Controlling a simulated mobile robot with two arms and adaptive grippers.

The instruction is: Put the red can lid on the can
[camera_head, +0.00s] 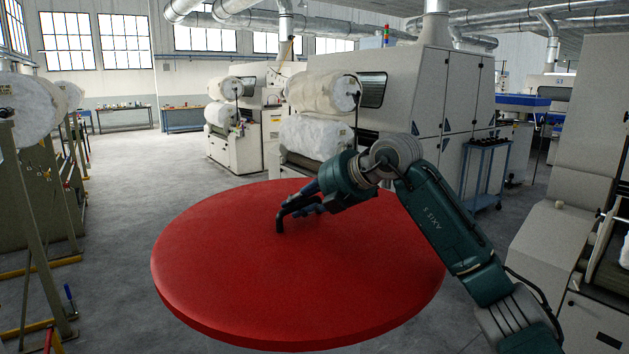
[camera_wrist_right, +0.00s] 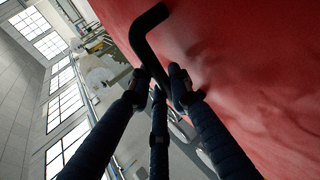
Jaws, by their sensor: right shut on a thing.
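The red can lid (camera_head: 300,285) is a large, flat red disc with a thick rim, filling the lower middle of the head view. A bent black handle (camera_head: 280,224) rises from its top. My right gripper (camera_head: 308,208) is shut on this handle, just above the disc. The right wrist view shows the black handle (camera_wrist_right: 143,42) between the dark fingers of my right gripper (camera_wrist_right: 160,85), with the red lid (camera_wrist_right: 240,60) beside it. No can shows in either view, and whatever lies under the lid is hidden. My left gripper is out of view.
Carding machines with white fibre rolls (camera_head: 315,138) stand behind the lid. A blue cart (camera_head: 484,172) stands at the right, near a grey machine (camera_head: 575,200). A rack with rolls (camera_head: 35,190) lines the left. Grey floor (camera_head: 130,210) is clear left of the lid.

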